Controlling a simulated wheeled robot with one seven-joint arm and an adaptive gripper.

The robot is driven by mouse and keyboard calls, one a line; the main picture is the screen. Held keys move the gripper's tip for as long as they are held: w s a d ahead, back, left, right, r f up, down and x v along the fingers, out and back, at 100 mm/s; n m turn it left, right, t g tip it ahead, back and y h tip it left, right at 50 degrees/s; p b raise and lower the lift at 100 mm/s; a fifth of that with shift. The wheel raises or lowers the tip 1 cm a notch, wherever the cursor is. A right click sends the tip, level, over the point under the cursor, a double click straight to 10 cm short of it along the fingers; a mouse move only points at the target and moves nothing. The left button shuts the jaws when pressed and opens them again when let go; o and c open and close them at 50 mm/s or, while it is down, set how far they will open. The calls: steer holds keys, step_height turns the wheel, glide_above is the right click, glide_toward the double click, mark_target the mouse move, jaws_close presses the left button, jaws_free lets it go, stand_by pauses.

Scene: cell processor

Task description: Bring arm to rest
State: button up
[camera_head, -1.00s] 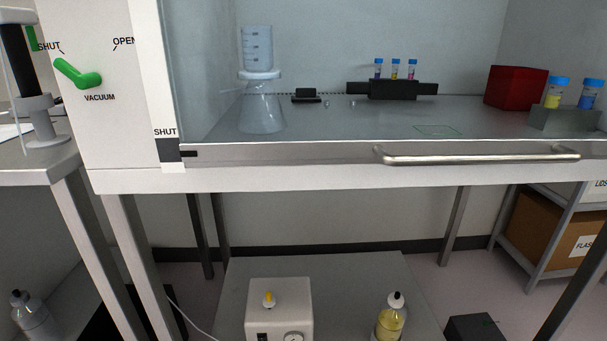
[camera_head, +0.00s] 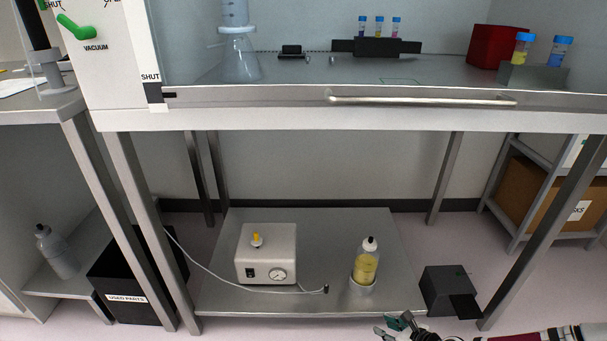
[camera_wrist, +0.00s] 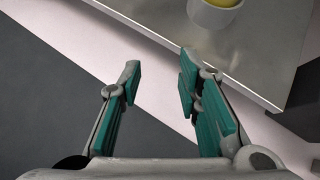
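My gripper (camera_wrist: 158,85) has two teal-padded fingers, spread apart with nothing between them in the wrist view. Pale floor and a dark area lie below it, and the steel lower shelf's edge is at the upper right. In the head view my gripper (camera_head: 396,329) is at the bottom edge, right of centre, in front of the lower shelf (camera_head: 215,285). My arm reaches in from the lower right.
A bottle of yellow liquid (camera_head: 366,262) stands in a white holder on the shelf, near my gripper. A white pump box (camera_head: 267,262) is left of it. A black box (camera_head: 446,284) sits on the floor to the right. The cabinet's handle bar (camera_head: 420,99) is above.

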steer(key=s+d+r+n+g+h, duration=0.1)
steer(key=s+d+r+n+g, duration=0.25)
steer(key=r+n, duration=0.3)
steer(key=s+d+r+n+g+h, duration=0.1)
steer(key=s+d+r+n+g, duration=0.2)
steer(key=r+n, duration=0.4)
steer(key=s+r+n+g+h, duration=0.1)
steer(key=s+r+n+h, duration=0.15)
steer(key=r, duration=0.75)
steer(key=s+r+n+g+h, duration=0.1)
steer(key=r+n+h, duration=0.15)
steer(key=r, duration=0.75)
steer(key=s+a+r+n, duration=0.55)
steer(key=s+r, duration=0.45)
steer(key=r, duration=0.4)
steer(key=s+a+r+n+y, duration=0.1)
steer(key=s+a+r+n, duration=0.15)
steer(key=s, duration=0.35)
steer(key=s+a+r+n+y, duration=0.1)
steer(key=s+a+r+n, duration=0.1)
steer(key=s+a, duration=0.35)
step_height(320, 180, up, 37)
steer(key=s+d+t+p, duration=0.1)
steer(key=t+p, duration=0.3)
steer(key=p, duration=3.1)
steer(key=shift+s+d+f+n, duration=0.2)
steer(key=shift+d+n, duration=0.15)
steer(key=shift+d, duration=0.2)
